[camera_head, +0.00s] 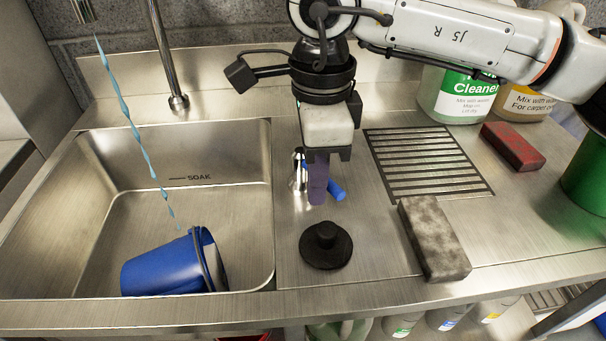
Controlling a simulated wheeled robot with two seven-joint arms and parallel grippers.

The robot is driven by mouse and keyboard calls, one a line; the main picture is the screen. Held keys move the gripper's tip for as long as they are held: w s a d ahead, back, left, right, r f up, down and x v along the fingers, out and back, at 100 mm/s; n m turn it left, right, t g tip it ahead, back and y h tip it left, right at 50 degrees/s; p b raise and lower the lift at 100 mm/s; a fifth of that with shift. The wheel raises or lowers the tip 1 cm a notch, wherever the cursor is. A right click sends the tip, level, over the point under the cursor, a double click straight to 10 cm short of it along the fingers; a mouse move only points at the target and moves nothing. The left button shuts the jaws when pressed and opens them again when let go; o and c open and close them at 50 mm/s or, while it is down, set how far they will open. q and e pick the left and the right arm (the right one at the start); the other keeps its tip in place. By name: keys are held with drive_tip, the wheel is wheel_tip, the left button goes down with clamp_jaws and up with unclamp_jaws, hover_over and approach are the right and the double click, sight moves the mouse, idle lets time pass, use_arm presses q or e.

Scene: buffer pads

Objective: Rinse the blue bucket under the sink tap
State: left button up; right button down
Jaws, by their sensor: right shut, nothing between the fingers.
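The blue bucket (162,271) lies tipped on its side in the front of the sink basin (225,152), its rim toward the right. The tap spout (83,11) is at the top left, and a thin blue stream of water (134,130) falls from it toward the bucket. The stream's lower end is just above the bucket; I cannot tell whether it goes inside. My right gripper (318,190) points down over the counter right of the basin, shut and empty. A small chrome fitting with a blue handle (337,191) is close behind its fingers, partly hidden. My left gripper is not in view.
A black plug (326,246) lies on the counter in front of my right gripper. A grey sponge block (434,240), a drain grate (425,160), a red block (513,146) and a green-labelled cleaner jug (457,97) are to the right. The chrome tap pipe (166,55) rises behind the basin.

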sight(331, 184)
drive_tip(key=shift+d, duration=0.35)
drive_tip(key=shift+w+d, duration=0.25)
drive_tip(key=shift+d, duration=0.25)
drive_tip(key=shift+w+d, duration=0.2)
drive_tip(key=shift+d, duration=0.3)
drive_tip(key=shift+w+d, duration=0.45)
drive_tip(key=shift+d, duration=0.05)
drive_tip(key=r+p, duration=0.1)
drive_tip(key=a+r, duration=0.1)
drive_tip(key=r, duration=0.1)
drive_tip(key=s+r+p, duration=0.1)
drive_tip(key=shift+a+r+p, duration=0.15)
drive_tip(key=shift+r+p, duration=0.1)
drive_tip(key=shift+p, duration=0.1)
drive_tip(key=shift+s+a+r, duration=0.15)
drive_tip(key=shift+a+r, duration=0.05)
drive_tip(key=shift+r, duration=0.1)
